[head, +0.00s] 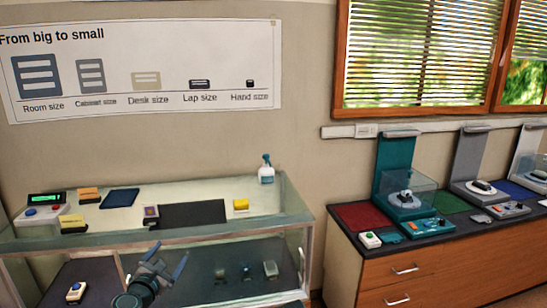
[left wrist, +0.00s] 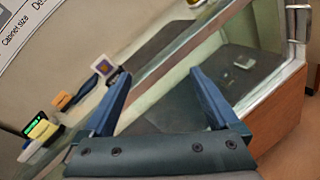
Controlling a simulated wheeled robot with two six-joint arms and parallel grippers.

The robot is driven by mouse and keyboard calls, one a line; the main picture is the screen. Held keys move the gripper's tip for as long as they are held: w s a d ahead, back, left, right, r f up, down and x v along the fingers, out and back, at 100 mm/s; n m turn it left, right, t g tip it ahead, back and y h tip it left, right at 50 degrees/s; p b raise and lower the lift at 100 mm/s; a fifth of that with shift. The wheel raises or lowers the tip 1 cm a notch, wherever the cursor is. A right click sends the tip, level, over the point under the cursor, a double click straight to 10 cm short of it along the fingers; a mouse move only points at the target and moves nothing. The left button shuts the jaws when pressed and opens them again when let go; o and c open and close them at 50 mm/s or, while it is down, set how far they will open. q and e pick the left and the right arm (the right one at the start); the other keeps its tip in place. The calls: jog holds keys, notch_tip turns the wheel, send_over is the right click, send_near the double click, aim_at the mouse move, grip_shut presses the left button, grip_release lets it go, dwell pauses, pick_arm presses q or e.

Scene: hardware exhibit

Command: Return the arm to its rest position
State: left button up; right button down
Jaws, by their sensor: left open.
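My left gripper (head: 165,262) is at the bottom of the head view, in front of the glass display case (head: 300,215). Its two blue-grey fingers are spread apart with nothing between them. In the left wrist view the same gripper (left wrist: 160,100) shows its fingers wide apart, pointing toward the case's glass front. It appears to hold nothing. My right gripper is not in view.
On the case top stand a device with a green display (head: 45,200), yellow and orange blocks, a dark mat (head: 185,215) and a spray bottle (head: 266,170). To the right is a wooden cabinet (head: 450,268) with exhibit stands on its top.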

pick_arm(q)
jog(key=s+d+f+m+g+h, duration=0.45)
jog(key=d+f+m+g, duration=0.6)
jog(key=d+m, duration=0.6)
jog(key=s+a+f+m+g+y, duration=0.3)
jog(key=s+f+m+g+y, duration=0.3)
jog(key=s+f+m, duration=0.5)
jog(key=s+d+r+m+y, duration=0.1)
jog(key=s+d+m, duration=0.4)
jog(key=d, duration=0.5)
jog(key=shift+s+d+r, duration=0.2)
jog(key=shift+s+r, duration=0.45)
jog(key=shift+s, duration=0.25)
